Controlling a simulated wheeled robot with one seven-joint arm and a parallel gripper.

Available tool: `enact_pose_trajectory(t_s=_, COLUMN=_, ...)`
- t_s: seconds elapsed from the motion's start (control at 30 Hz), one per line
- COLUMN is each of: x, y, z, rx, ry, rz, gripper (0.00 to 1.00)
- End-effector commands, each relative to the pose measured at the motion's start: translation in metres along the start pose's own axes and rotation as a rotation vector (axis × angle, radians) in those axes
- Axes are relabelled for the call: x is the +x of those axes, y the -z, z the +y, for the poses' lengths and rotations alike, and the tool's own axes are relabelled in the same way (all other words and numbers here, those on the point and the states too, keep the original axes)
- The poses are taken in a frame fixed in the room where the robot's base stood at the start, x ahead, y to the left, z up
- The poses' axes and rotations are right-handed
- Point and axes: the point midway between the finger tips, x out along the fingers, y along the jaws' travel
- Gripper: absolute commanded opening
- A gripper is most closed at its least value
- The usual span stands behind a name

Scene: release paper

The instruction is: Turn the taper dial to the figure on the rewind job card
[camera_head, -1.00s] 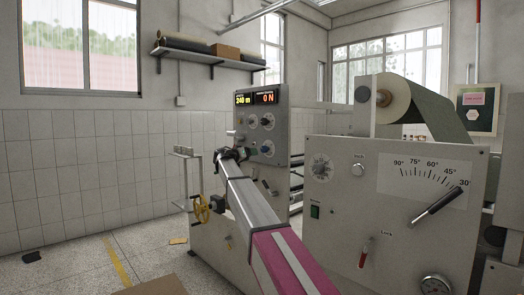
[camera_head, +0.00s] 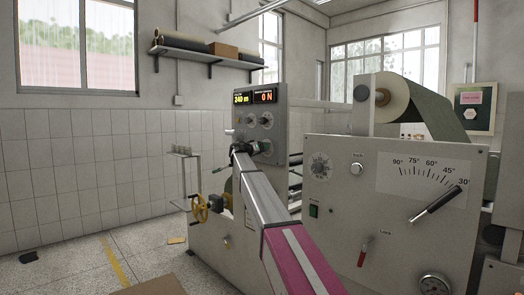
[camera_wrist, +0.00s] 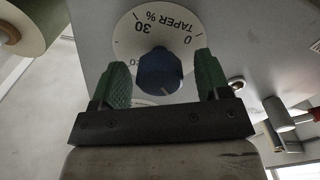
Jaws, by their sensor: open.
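The taper dial is the blue knob (camera_wrist: 158,72) on a round white plate (camera_wrist: 128,32) marked "TAPER %" in the wrist view. The figures 0 and 30 show on the plate; the rest is partly covered. A small light mark shows at the knob's near edge. My gripper (camera_wrist: 163,77) is open, with one green finger on each side of the knob and gaps to both. In the head view my gripper (camera_head: 242,148) is at the face of the grey control panel (camera_head: 280,108), where the dial is mostly hidden. I cannot make out a job card's figure.
Two other knobs sit above my gripper. A yellow handwheel (camera_head: 200,208) is at lower left. A larger cabinet (camera_head: 330,240) with an angle lever (camera_head: 436,205) stands close at right.

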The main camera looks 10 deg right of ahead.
Motion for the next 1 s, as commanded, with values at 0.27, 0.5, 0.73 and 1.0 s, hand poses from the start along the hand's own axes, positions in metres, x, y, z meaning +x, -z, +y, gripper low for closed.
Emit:
enact_pose_trajectory(t_s=0.27, x=0.0022, y=-0.0003, z=0.0000, rx=0.000, ry=0.000, rz=0.000, gripper=0.70)
enact_pose_trajectory(t_s=0.5, x=0.0021, y=-0.0004, z=0.0001, rx=0.000, ry=0.000, rz=0.000, gripper=0.20)
enact_pose_trajectory(t_s=0.73, x=0.0021, y=-0.0005, z=0.0000, rx=-0.023, ry=0.000, rz=-0.001, gripper=0.20)
enact_pose_trajectory(t_s=1.0, x=0.0022, y=-0.0005, z=0.0000, rx=-0.158, ry=-0.001, rz=-0.002, gripper=0.20)
